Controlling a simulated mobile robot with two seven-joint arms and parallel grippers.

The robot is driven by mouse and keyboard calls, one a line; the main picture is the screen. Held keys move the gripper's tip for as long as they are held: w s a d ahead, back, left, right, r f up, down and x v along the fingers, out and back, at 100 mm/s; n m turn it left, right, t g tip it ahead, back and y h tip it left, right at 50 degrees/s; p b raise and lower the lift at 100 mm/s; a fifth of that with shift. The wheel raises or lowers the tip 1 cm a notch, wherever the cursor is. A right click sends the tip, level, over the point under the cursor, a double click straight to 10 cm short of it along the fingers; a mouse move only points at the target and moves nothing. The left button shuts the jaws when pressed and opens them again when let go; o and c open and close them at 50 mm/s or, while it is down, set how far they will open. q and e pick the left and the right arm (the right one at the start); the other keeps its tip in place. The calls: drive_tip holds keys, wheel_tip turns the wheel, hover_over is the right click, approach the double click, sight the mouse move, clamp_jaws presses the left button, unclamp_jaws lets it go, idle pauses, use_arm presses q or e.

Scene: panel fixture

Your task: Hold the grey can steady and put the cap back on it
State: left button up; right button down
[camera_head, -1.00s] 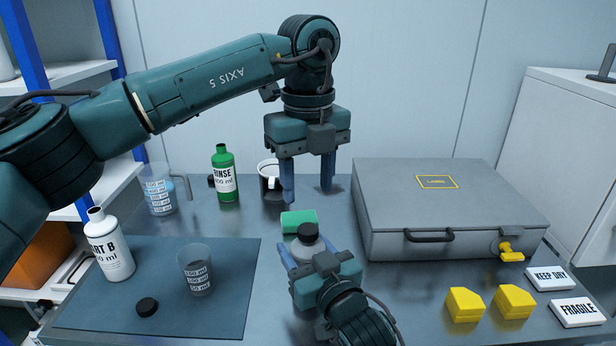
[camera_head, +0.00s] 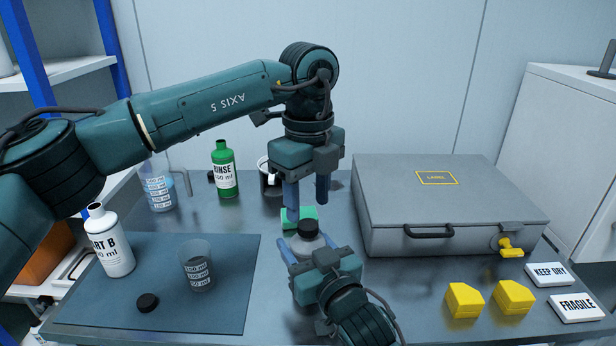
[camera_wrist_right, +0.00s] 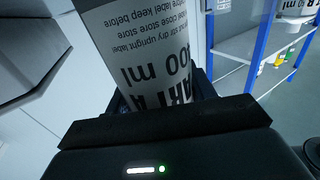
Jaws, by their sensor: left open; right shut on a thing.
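The grey can (camera_head: 305,246) stands upright at the front middle of the table, with a black cap (camera_head: 308,229) on its top. I cannot tell how firmly the cap is seated. My right gripper (camera_head: 306,256) is shut around the can from the near side. In the right wrist view the can's printed wall (camera_wrist_right: 140,60) fills the space between the fingers, its lettering upside down. My left gripper (camera_head: 307,203) is open and empty, pointing down above and slightly behind the cap.
A green block (camera_head: 299,216) lies just behind the can. A grey case (camera_head: 440,210) is close on the right. A mat (camera_head: 215,320) on the left bears a white bottle (camera_head: 112,246), a beaker (camera_head: 197,268) and another black cap (camera_head: 147,303). A green bottle (camera_head: 225,172) and a mug (camera_head: 268,183) stand behind.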

sight(308, 224)
use_arm(q)
drive_tip(key=shift+f, duration=2)
